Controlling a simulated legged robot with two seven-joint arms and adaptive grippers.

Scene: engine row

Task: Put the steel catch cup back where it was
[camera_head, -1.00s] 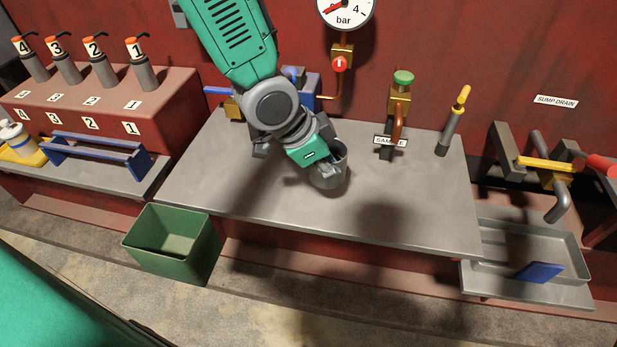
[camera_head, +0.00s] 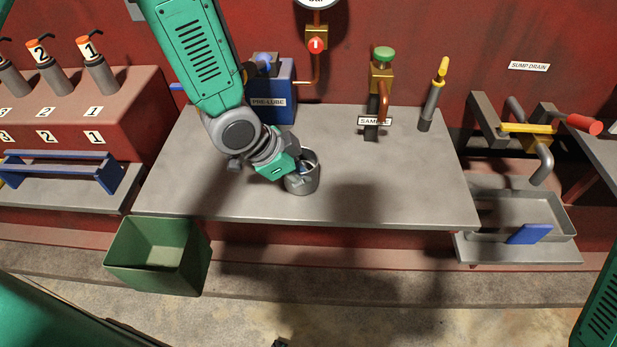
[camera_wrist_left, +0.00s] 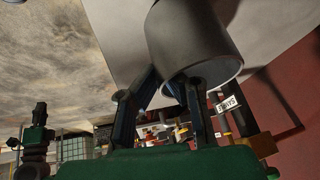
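The steel catch cup (camera_head: 302,184) is a grey, open-topped cylinder, upright over the middle-left of the grey bench top (camera_head: 400,190). My left gripper (camera_head: 298,170) reaches it from the upper left and is shut on its wall at the rim, with a fingertip showing inside the mouth. In the left wrist view the cup (camera_wrist_left: 195,40) fills the top middle, beyond the fingers (camera_wrist_left: 165,90). I cannot tell whether its base touches the bench. The sample tap (camera_head: 382,85), brass with a green knob, stands behind and to the right. My right gripper is not in view.
The blue pre-lube unit (camera_head: 280,105) stands behind the cup. A yellow-tipped handle (camera_head: 432,95) rises right of the tap. A green bin (camera_head: 190,262) is below the bench's front left; a drain tray (camera_head: 555,215) is at right. The bench right of the cup is clear.

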